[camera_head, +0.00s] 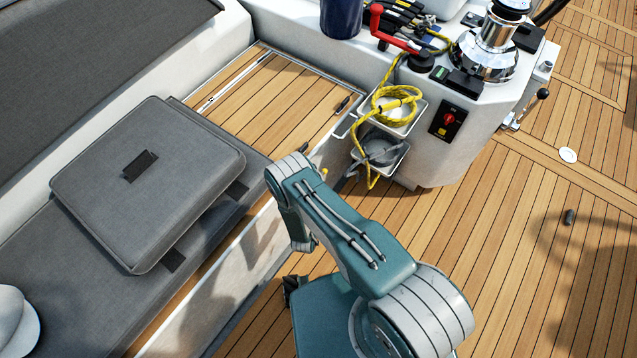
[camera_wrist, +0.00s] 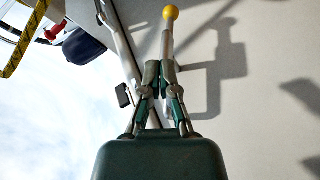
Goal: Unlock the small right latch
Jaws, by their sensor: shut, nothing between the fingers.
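Two small dark fittings sit along the edge of the wooden seat hatch in the head view. The right one (camera_head: 343,104) looks like the small right latch; the left one (camera_head: 303,147) is partly behind my arm. In the wrist view my gripper (camera_wrist: 160,70) has its fingers together, with nothing seen between them, in front of the pale seat wall. A pale rod with a yellow ball end (camera_wrist: 170,13) stands just beyond the fingertips; I cannot tell whether they touch. A dark tab (camera_wrist: 123,95) shows left of the fingers. My arm hides my gripper in the head view.
A yellow rope coil (camera_head: 397,103) hangs over white trays to the right of the hatch (camera_head: 262,92). A red-handled lever (camera_head: 378,22) and a chrome winch (camera_head: 490,45) stand above. A grey cushion (camera_head: 150,190) lies left. The teak floor at right is mostly clear.

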